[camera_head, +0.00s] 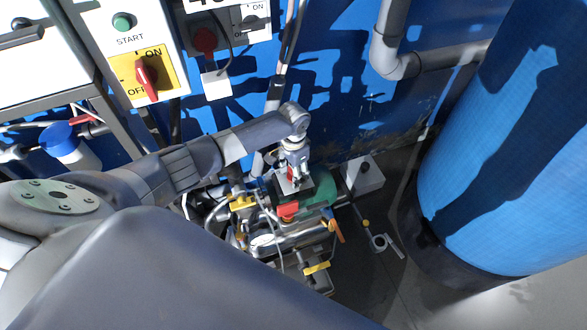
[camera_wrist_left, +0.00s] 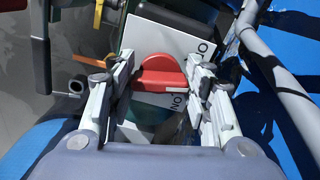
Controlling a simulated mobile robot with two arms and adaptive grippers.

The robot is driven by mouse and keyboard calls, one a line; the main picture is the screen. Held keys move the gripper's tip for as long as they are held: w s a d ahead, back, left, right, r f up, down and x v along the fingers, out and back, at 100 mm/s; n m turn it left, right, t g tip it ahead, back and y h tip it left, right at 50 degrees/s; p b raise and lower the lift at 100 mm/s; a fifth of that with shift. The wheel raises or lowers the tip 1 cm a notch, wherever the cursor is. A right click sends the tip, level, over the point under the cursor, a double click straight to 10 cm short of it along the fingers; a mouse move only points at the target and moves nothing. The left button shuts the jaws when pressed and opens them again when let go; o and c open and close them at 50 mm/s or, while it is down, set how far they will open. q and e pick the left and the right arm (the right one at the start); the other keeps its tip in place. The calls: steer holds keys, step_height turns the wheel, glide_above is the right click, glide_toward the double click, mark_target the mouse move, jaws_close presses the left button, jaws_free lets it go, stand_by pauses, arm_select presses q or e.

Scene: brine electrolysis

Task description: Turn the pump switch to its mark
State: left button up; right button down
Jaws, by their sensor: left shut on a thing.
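The pump switch is a red rotary handle (camera_wrist_left: 160,78) on a white plate (camera_wrist_left: 155,40) with black lettering, partly hidden. The lettering near the handle reads ON, upside down, in the left wrist view. The handle lies crosswise between the two fingers of my left gripper (camera_wrist_left: 158,80), which is shut on it. In the head view my left gripper (camera_head: 291,172) reaches down onto the switch above the green pump body (camera_head: 318,194). A mark for the handle cannot be made out. My right gripper is not in view.
Pipes and yellow-handled valves (camera_head: 316,268) crowd around the pump. A large blue tank (camera_head: 510,150) stands at the right. A panel with another red ON/OFF switch (camera_head: 146,77) is at the upper left. A grey pipe (camera_wrist_left: 280,70) runs close by my left gripper.

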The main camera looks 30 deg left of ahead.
arm_select(q)
steer(key=m, duration=0.5)
steer(key=shift+m+p, duration=0.3)
steer(key=shift+p, duration=0.1)
steer(key=shift+o, duration=0.2)
steer(key=m, duration=0.6)
steer(key=shift+w+a, duration=0.1)
steer(key=shift+m, duration=0.3)
steer(key=shift+c, duration=0.2)
steer(key=o, duration=1.1)
step_height(320, 180, up, 12)
steer(key=shift+f, duration=0.1)
